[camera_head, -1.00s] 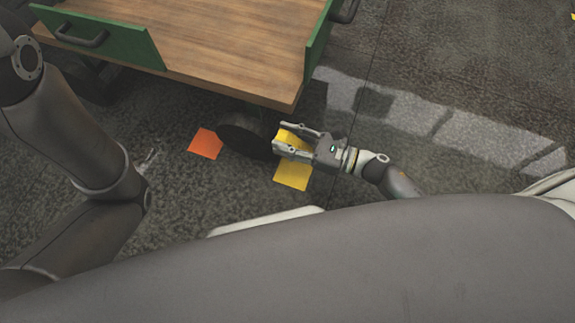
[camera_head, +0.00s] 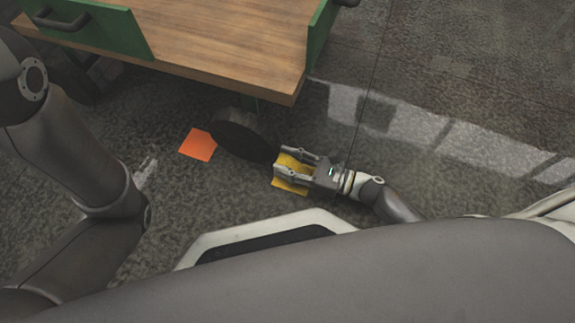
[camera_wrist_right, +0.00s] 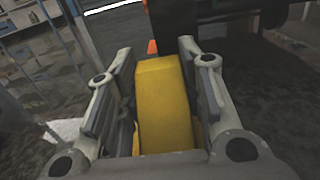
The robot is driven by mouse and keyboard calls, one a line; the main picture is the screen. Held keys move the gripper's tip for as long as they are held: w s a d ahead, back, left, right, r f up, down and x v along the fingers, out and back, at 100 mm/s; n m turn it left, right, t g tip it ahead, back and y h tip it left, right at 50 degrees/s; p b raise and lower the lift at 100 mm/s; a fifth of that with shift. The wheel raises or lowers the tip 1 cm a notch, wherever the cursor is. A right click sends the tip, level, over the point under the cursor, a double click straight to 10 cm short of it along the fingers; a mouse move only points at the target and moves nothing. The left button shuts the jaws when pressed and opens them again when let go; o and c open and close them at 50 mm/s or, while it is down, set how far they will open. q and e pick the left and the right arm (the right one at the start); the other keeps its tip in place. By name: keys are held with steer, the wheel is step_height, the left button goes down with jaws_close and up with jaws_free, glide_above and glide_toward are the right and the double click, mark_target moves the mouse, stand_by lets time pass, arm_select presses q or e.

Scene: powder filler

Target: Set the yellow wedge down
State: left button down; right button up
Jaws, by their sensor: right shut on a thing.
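The yellow wedge (camera_head: 291,163) is between the fingers of my right gripper (camera_head: 281,164), low beside the cart's wheel. In the right wrist view the wedge (camera_wrist_right: 165,105) stands between both fingers of the gripper (camera_wrist_right: 160,75), which is shut on it. A flat yellow square (camera_head: 290,188) on the floor shows just below the gripper, mostly covered by it. I cannot tell whether the wedge touches the floor. My left gripper (camera_head: 146,172) shows small and unclear beside my left arm; its opening cannot be read.
A flat orange square (camera_head: 198,145) lies on the floor to the left. The dark wheel (camera_head: 243,137) of the wooden-topped cart (camera_head: 200,45) stands close to the right gripper's fingertips. Open carpet floor (camera_head: 410,175) lies to the right.

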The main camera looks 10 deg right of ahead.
steer(key=shift+f, duration=0.15)
steer(key=shift+f, duration=0.15)
steer(key=o, duration=1.1)
